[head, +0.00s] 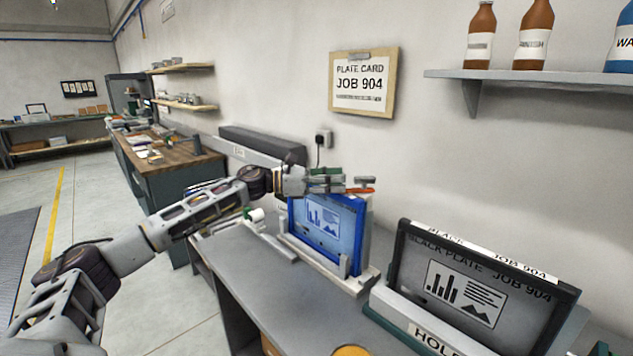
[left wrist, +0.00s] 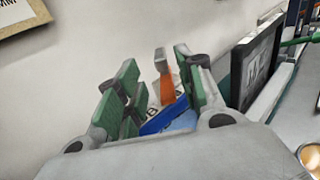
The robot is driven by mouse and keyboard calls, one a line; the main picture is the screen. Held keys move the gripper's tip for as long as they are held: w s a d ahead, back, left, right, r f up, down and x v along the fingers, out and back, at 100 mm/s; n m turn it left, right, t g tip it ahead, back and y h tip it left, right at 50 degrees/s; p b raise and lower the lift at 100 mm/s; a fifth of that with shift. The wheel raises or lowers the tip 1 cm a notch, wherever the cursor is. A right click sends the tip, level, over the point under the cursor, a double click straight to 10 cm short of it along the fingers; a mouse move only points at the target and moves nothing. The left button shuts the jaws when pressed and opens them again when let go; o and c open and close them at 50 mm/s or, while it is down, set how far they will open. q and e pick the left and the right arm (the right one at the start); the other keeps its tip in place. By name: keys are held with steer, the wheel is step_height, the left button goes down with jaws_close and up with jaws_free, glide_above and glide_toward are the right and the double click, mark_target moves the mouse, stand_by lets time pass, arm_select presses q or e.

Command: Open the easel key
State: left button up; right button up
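The easel key appears to be the orange lever (head: 361,190) with a grey end, at the top right of the easel (head: 335,275). It also shows in the left wrist view (left wrist: 167,90), upright between my fingers. The easel holds a blue-framed plate (head: 328,230) with a chart on it. My left gripper (head: 346,181) is over the top of the blue plate, beside the key. In the left wrist view its green-padded fingers (left wrist: 158,80) are apart, with the key in the gap; I see no clear contact. My right gripper is not in view.
A black plate marked JOB 904 (head: 485,285) stands in a holder (head: 410,325) to the right. A plate card (head: 363,82) hangs on the wall behind. A shelf (head: 540,76) with bottles is at upper right. The grey bench (head: 235,265) has bare space left of the easel.

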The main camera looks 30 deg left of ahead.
arm_select(q)
steer(key=shift+v, duration=2.45)
